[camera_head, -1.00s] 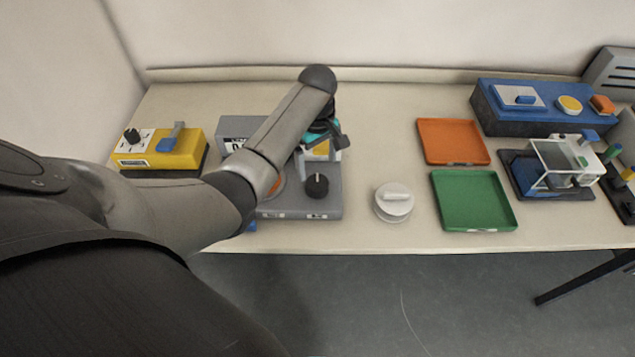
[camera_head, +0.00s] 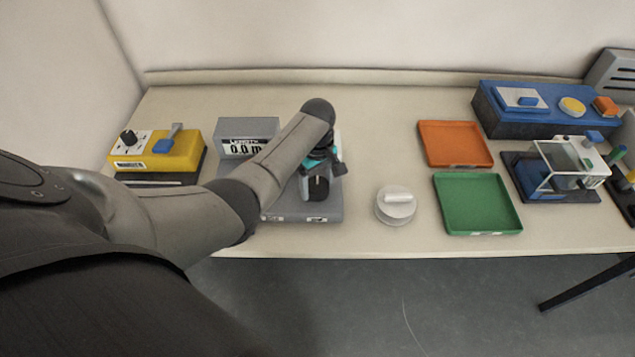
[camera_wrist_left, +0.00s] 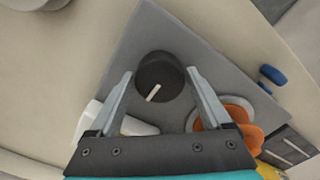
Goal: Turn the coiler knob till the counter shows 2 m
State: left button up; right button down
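The coiler (camera_head: 280,213) is a grey machine at the table's left middle. Its counter (camera_head: 245,148) reads 0.0 m. Its black knob with a white pointer line shows in the left wrist view (camera_wrist_left: 160,77); in the head view my gripper mostly covers it. My left gripper (camera_wrist_left: 160,75) is open and points down at the knob, with a finger on either side and gaps between fingers and knob. In the head view my left gripper (camera_head: 317,192) is over the coiler's right part. My right gripper is not in view.
A yellow box with a dial (camera_head: 158,155) stands to the left. A white round knobbed piece (camera_head: 396,207) sits right of the coiler. Orange (camera_head: 453,144) and green (camera_head: 478,204) trays lie further right. The table's front edge is close.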

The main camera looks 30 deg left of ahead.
pick_arm(q)
jog(key=c, duration=1)
jog(key=m+p, duration=0.2)
jog(key=shift+r+m, duration=0.1)
jog(key=shift+m, duration=0.2)
jog(key=m+p, duration=0.1)
jog(key=m, duration=0.2)
jog(key=shift+m+p, duration=0.35)
jog(key=shift+m, duration=0.05)
jog(key=m+p, duration=0.1)
jog(key=m, duration=0.8)
